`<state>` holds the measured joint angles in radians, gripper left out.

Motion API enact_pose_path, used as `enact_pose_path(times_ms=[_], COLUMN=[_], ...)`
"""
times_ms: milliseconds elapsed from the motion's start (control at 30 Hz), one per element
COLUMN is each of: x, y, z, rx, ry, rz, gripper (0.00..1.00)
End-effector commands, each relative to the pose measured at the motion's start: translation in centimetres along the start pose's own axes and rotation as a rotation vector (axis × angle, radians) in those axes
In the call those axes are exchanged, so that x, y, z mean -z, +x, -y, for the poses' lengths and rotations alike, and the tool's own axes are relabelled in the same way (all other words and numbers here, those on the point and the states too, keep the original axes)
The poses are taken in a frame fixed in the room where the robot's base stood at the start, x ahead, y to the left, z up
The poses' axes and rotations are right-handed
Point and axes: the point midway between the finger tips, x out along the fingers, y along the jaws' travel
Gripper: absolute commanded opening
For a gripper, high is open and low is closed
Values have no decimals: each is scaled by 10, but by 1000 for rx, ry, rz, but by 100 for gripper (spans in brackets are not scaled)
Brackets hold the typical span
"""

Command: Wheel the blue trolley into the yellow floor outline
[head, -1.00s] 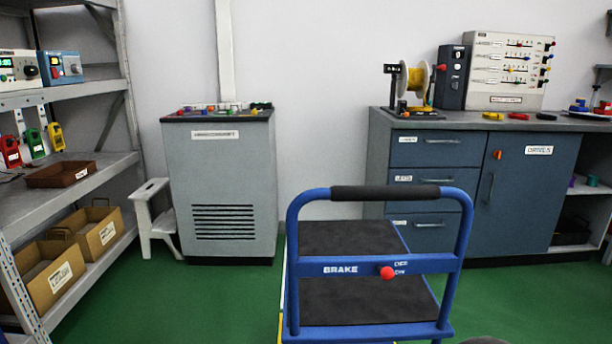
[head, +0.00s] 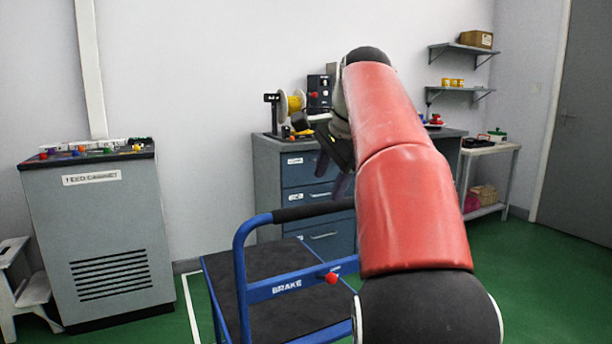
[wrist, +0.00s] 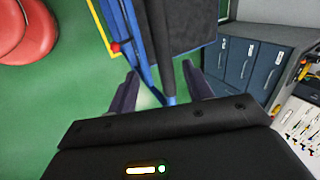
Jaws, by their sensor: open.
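The blue trolley (head: 242,270) stands at the bottom middle of the head view, with a dark deck, a blue frame marked BRAKE, a red knob (head: 332,278) and a black handle grip (head: 310,210). My gripper (head: 334,175) is open near the handle; my red arm hides the trolley's right side. In the wrist view my open fingers (wrist: 162,90) lie on either side of part of the trolley's blue frame (wrist: 140,45); I cannot tell whether they touch it. A yellow floor line (wrist: 98,26) runs beside the trolley. Most of the outline is hidden.
A grey cabinet (head: 105,240) and a white step stool (head: 25,290) stand at the left by the wall. A blue drawer bench (head: 265,170) stands behind the trolley. A side table (head: 490,150) and a door (head: 580,130) are at the right. Green floor there is clear.

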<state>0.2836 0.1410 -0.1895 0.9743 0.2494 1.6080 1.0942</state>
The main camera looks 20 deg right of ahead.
Motion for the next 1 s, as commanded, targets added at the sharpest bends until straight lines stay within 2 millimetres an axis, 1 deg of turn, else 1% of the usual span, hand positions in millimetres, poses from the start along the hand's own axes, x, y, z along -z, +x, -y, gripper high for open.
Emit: enact_pose_path(times_ms=[33, 100, 200, 267, 400, 500, 633, 800, 1000], x=[4, 6, 6, 5, 5, 5, 5, 5, 5], y=[0, 0, 7, 15, 39, 54, 68, 76, 76], z=[3, 5, 5, 5, 4, 4, 4, 5, 5], rx=[-1, -1, -2, -3, -2, -2, -1, 1, 1], ry=[22, 38, 43, 42, 40, 40, 39, 39, 38], rz=[-3, -3, -2, -2, -2, -2, -3, -4, -4], gripper=[51, 51, 51, 51, 51, 51, 51, 51, 51])
